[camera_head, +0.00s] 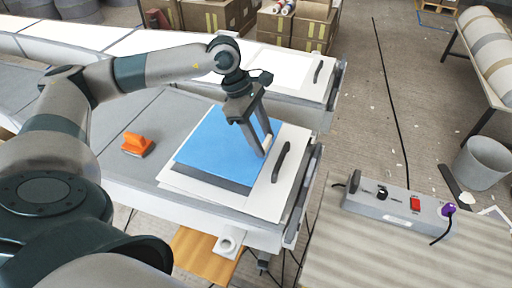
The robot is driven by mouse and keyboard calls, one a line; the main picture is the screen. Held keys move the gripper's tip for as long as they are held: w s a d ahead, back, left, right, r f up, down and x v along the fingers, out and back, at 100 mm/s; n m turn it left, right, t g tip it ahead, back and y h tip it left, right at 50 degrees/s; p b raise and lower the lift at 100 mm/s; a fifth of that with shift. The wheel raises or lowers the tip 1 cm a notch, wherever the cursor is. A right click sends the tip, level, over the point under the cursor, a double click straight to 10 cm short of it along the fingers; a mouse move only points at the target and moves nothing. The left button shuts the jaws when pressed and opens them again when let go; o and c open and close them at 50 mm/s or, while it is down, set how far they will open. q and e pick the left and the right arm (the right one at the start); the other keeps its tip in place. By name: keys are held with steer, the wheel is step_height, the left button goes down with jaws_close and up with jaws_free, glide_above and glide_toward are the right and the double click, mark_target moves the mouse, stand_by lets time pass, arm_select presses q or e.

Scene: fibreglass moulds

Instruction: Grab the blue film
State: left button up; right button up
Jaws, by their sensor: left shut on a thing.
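The blue film (212,147) is a flat bright blue sheet. It lies over a dark grey sheet (212,178) on a white board (283,189) at the end of the grey table. My left gripper (263,147) points down over the film's right edge and is shut on it there. The exact contact at the fingertips is small and hard to see. The film looks flat. My right gripper is not in view.
An orange tool (137,144) lies left of the film. A black handle (281,162) stands right of the gripper. A control box (400,205) sits on a separate table at right. Cardboard boxes (296,27) stand behind. A grey bin (482,163) is on the floor.

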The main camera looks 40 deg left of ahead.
arm_select(q)
steer(key=w+d+r+b, duration=0.2)
steer(key=d+r, duration=0.4)
steer(key=d, duration=0.4)
steer(key=shift+b, duration=0.8)
steer(key=shift+s, duration=0.1)
